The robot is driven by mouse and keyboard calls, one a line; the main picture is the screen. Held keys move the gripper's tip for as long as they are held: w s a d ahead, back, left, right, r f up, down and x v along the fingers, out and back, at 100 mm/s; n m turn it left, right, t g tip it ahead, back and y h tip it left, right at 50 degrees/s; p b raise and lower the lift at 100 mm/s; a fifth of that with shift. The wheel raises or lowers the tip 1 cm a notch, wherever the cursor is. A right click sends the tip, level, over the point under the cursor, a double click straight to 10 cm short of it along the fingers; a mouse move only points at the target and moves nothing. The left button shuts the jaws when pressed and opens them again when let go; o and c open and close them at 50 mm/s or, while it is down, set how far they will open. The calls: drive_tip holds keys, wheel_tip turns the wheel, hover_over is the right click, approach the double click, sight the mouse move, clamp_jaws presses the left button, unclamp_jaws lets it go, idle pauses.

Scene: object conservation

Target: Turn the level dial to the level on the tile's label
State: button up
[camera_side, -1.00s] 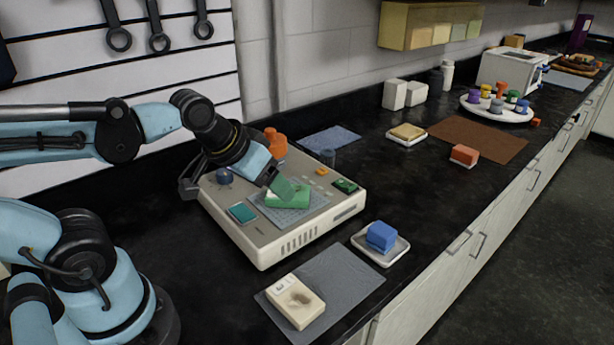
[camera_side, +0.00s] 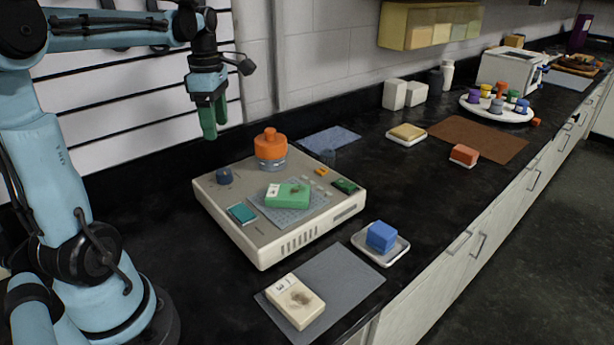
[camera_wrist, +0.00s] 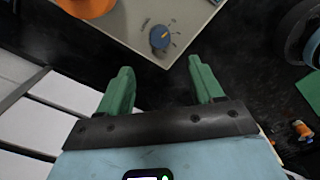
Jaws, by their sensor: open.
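The blue level dial (camera_side: 224,176) sits on the back left of a beige device (camera_side: 240,235). In the wrist view the dial (camera_wrist: 160,37) has a light pointer line and small marks around it; its setting is too small to read. A green tile (camera_side: 290,196) with a white label and dark smudge lies on the device's grey pad. A cream tile (camera_side: 296,300) with a white label lies on a grey mat in front.
An orange knobbed piece (camera_side: 270,144) stands tall at the device's back edge. A teal block (camera_side: 242,213) and a dark green block (camera_side: 345,186) lie on the device. A blue block (camera_side: 381,236) is in a white dish to the right. The space above the dial is clear.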

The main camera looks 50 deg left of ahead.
sight(224, 171)
wheel_tip(224, 171, down, 12)
drive_tip(key=shift+r, duration=0.1)
idle(0.5)
drive_tip(key=shift+c, duration=0.4)
drive_tip(key=c, duration=1)
